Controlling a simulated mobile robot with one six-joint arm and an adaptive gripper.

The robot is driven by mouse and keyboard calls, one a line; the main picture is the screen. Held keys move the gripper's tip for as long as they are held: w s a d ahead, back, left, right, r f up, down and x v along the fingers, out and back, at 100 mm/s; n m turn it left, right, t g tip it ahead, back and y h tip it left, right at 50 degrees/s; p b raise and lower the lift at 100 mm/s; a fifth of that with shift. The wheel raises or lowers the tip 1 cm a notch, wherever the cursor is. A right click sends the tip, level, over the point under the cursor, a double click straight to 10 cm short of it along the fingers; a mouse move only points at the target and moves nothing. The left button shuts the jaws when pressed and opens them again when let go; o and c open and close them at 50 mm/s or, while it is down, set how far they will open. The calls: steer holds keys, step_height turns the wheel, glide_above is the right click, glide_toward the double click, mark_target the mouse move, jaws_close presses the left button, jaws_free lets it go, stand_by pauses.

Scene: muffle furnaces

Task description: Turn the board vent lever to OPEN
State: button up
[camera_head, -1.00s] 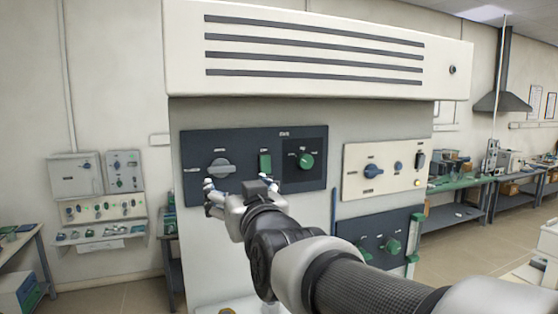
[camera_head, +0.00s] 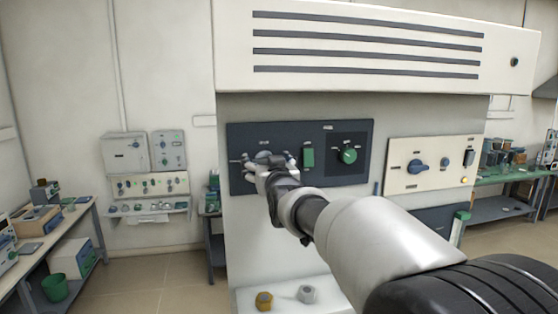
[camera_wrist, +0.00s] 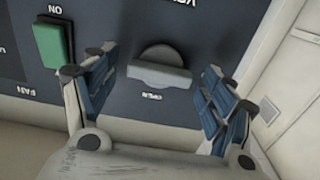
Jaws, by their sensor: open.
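The vent lever (camera_wrist: 158,74) is a grey round knob with a flat bar on the dark control board (camera_wrist: 125,15). In the wrist view, which looks upside down, its bar lies nearly level, with a small label below it too blurred to read. My gripper (camera_wrist: 162,64) is open, with one finger on each side of the lever. I see gaps between the fingers and the lever. In the head view my gripper (camera_head: 272,163) is in front of the left part of the dark board (camera_head: 242,133) and hides most of the lever (camera_head: 263,154).
A green rocker switch (camera_wrist: 54,46) sits beside the lever; it shows in the head view (camera_head: 308,157) too. A green knob (camera_head: 348,156) is further right. A cream panel (camera_head: 432,165) is at the right. Yellow (camera_head: 264,301) and grey (camera_head: 306,294) pieces lie on a ledge below.

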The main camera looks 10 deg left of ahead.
steer(key=shift+c, duration=0.4)
steer(key=c, duration=1)
